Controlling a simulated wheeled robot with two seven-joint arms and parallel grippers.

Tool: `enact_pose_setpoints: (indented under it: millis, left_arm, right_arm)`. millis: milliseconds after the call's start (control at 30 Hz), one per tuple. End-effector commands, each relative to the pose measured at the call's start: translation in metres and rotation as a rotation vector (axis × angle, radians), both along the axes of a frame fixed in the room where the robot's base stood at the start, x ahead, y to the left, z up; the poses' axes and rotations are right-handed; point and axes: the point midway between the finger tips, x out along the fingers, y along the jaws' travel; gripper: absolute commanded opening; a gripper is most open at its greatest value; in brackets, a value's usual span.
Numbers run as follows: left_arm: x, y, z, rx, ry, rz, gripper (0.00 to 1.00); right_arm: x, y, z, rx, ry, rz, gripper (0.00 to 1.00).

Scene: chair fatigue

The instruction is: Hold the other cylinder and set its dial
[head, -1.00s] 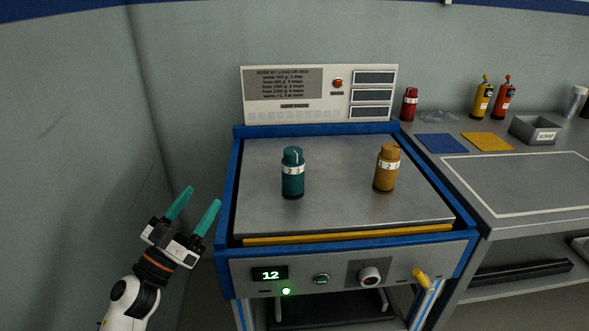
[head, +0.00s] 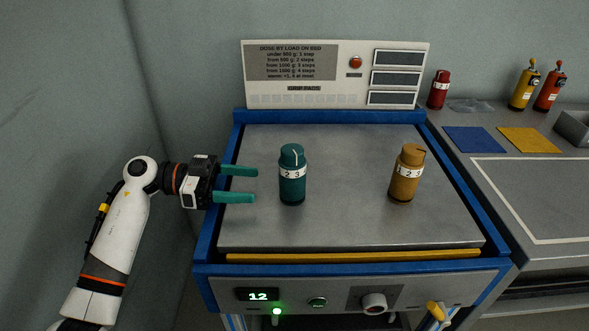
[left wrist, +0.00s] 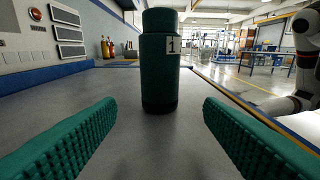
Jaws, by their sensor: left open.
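A teal cylinder (head: 292,180) with a white numbered band and a dial cap stands upright on the grey bed, left of centre. An orange-brown cylinder (head: 405,178) with a similar band stands on the bed's right side. My left gripper (head: 256,184) is open at the bed's left edge, its teal fingers pointing right at the teal cylinder, with a short gap. In the left wrist view the teal cylinder (left wrist: 160,75) stands upright ahead, beyond and between the open fingertips, with a "1" showing on its band. My right gripper is not in view.
The bed (head: 340,228) has a blue frame. A dose panel (head: 335,75) stands behind it. The front display (head: 258,295) reads 12 above a green light. Right of the bed, a bench holds a red cylinder (head: 439,90), blue (head: 474,140) and yellow (head: 530,140) pads. The bed's middle is clear.

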Motion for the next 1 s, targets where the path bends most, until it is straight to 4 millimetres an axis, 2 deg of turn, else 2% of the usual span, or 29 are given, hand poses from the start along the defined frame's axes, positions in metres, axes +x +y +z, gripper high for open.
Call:
enact_pose_setpoints:
  millis: [200,533,567,1000]
  left_arm:
    - [-0.001,-0.023,-0.003,-0.004,-0.003,-0.002,0.62]
    - [0.0,-0.049,-0.005,-0.005,-0.004,0.0,0.62]
    - [0.0,-0.05,-0.004,-0.005,-0.003,0.0,0.62]
    - [0.0,-0.071,-0.004,-0.004,-0.001,0.0,0.62]
  right_arm:
    - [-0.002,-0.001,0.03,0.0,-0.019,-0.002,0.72]
    - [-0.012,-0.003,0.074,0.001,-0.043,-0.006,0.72]
    - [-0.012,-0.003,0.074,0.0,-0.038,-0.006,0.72]
    - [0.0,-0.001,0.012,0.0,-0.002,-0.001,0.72]
